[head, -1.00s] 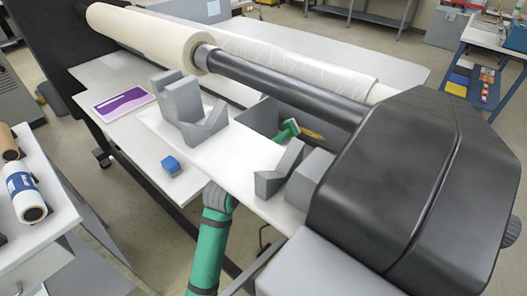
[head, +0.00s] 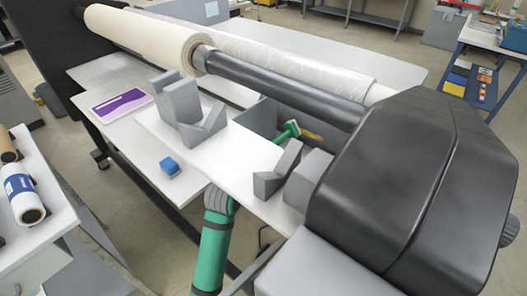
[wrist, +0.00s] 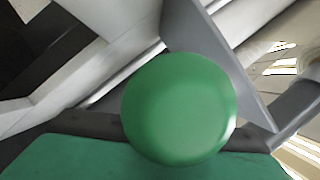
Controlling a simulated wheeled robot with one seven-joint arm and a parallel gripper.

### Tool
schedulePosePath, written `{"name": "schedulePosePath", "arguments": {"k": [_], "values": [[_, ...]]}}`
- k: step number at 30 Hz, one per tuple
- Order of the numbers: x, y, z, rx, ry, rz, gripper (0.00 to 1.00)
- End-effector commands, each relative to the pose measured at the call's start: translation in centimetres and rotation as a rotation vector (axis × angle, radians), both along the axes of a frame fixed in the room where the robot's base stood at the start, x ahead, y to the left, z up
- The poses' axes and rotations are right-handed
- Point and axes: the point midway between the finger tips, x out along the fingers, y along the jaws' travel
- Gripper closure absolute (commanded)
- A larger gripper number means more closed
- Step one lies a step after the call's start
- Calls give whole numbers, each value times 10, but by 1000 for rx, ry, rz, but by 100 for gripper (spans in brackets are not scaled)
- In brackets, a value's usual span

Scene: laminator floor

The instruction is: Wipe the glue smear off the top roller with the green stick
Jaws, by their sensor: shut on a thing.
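In the wrist view a green rounded end, seemingly of the green stick (wrist: 180,108), fills the middle, close to the lens. My gripper (wrist: 180,130) is shut on it; the fingers are mostly hidden behind it. The top roller (head: 290,85) is the long dark bar running from the cream roll to the black housing. I cannot make out a glue smear on it. A green T-shaped tool (head: 288,131) shows in the grey trough.
A grey notched block (head: 180,105), a smaller grey cradle (head: 277,172) and a blue block (head: 170,166) stand on the white plates. A purple card (head: 121,103) lies at left. The black housing (head: 400,180) blocks the right. A wooden-coloured handle (head: 311,134) lies in the trough.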

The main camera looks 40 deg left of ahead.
Motion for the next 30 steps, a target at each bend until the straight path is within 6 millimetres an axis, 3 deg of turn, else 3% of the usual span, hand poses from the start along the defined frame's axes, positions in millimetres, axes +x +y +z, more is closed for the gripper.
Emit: {"name": "schedulePosePath", "arguments": {"k": [10, 30], "values": [[-1, -14, 0, -1, -2, 0, 100], [1, -14, 0, 0, 0, 0, 100]]}}
